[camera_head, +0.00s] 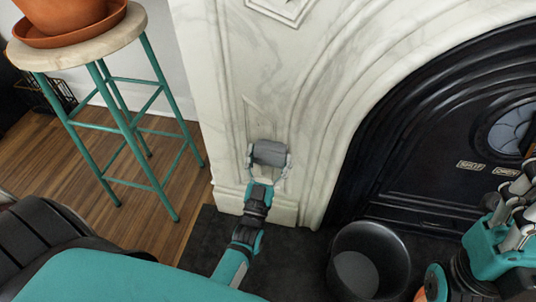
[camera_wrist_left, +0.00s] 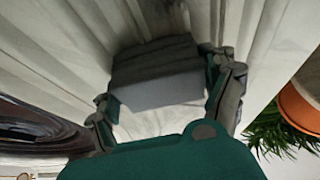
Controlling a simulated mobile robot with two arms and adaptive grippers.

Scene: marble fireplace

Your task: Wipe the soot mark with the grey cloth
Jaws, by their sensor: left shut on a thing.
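My left gripper (camera_head: 268,160) is shut on the grey cloth (camera_head: 269,152), a folded block held in front of the white marble fireplace surround (camera_head: 235,70). The left wrist view also shows the cloth (camera_wrist_left: 157,72) between the fingers of my left gripper (camera_wrist_left: 162,84), up close to the marble. I cannot tell whether it touches. No soot mark shows clearly in the head view. A dim grey patch lies beyond the cloth in the left wrist view; I cannot tell if it is soot or shadow. My right gripper (camera_head: 519,190) is partly cut off at the right edge.
A dark bucket (camera_head: 370,262) stands on the black hearth right of my left arm. A teal-legged stool (camera_head: 118,45) with a terracotta pot (camera_head: 65,12) stands at the left. The black fireplace cover (camera_head: 440,165) fills the arch. Wooden floor (camera_head: 100,200) lies around the stool.

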